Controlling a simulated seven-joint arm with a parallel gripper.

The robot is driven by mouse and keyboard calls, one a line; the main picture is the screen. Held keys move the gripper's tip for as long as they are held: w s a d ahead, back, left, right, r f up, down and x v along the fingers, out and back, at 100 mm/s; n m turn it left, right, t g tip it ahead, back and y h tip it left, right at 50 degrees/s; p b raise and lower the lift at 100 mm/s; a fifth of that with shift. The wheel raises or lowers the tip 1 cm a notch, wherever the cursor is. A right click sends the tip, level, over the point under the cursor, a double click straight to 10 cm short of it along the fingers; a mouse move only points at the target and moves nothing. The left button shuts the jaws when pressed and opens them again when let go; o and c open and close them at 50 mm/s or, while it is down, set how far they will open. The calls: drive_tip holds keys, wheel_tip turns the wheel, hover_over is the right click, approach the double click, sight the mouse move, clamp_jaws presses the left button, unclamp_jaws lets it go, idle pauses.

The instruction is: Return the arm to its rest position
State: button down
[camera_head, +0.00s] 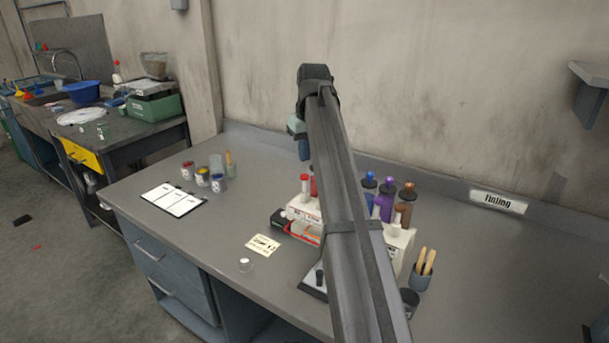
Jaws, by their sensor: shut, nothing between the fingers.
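My arm (347,210) reaches up and away across the middle of the view, over the workbench (225,245). Its far end bends down, and my gripper (304,150) shows only in small part, at the left side of the arm. It is shut and empty, above the rear of the bench and apart from the things on it. The fingertips are too small and too covered to make out.
Small paint cans (203,178), a clipboard (173,199), a card (262,245) and a small clear cup (245,265) are left.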

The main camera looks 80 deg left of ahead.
drive_tip(key=shift+r, duration=1)
drive_tip(key=shift+w, duration=0.1)
